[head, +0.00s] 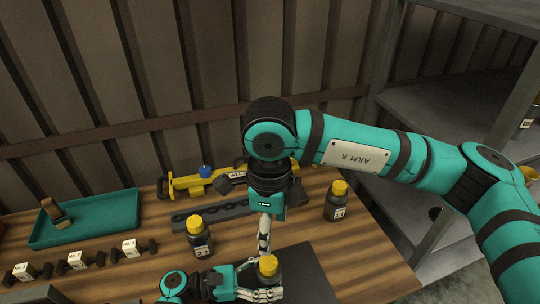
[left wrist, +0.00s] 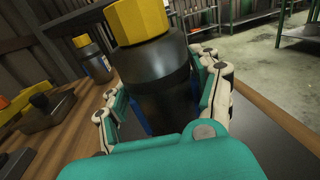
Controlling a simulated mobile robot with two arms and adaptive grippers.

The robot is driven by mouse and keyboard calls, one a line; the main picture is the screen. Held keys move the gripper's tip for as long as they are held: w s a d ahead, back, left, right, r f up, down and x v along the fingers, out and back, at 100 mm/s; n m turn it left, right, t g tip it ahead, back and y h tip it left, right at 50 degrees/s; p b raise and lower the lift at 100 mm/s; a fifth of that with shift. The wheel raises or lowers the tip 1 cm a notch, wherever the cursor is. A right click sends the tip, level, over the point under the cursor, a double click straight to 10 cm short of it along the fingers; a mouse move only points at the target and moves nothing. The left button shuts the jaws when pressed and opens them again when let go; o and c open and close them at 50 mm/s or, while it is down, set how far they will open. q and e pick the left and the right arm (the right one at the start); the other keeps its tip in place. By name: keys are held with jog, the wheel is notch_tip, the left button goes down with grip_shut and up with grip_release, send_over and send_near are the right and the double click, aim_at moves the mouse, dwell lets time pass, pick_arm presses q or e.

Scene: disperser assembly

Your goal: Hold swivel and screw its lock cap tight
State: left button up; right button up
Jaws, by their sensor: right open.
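The swivel looks like a dark bottle-shaped body (left wrist: 155,85) with a yellow faceted lock cap (left wrist: 137,20) on top. In the head view the cap (head: 268,266) shows at the bottom middle, with the swivel upright. My left gripper (head: 258,291) is shut on the body, with a finger on each side in the left wrist view (left wrist: 165,105). My right gripper (head: 264,246) points down just above or behind the cap, open and seen edge-on. Whether its fingertips touch the cap cannot be told. The right gripper is not visible in the left wrist view.
Two similar yellow-capped bottles stand on the wooden table, one left (head: 201,238) and one right (head: 337,202). A yellow tool (head: 190,184), a dark rail (head: 190,212), a teal tray (head: 95,228) and several labelled dark parts (head: 128,250) lie left. A dark mat (head: 310,272) lies beneath.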

pick_arm(q)
jog(key=o, duration=0.3)
jog(key=shift+o, duration=0.2)
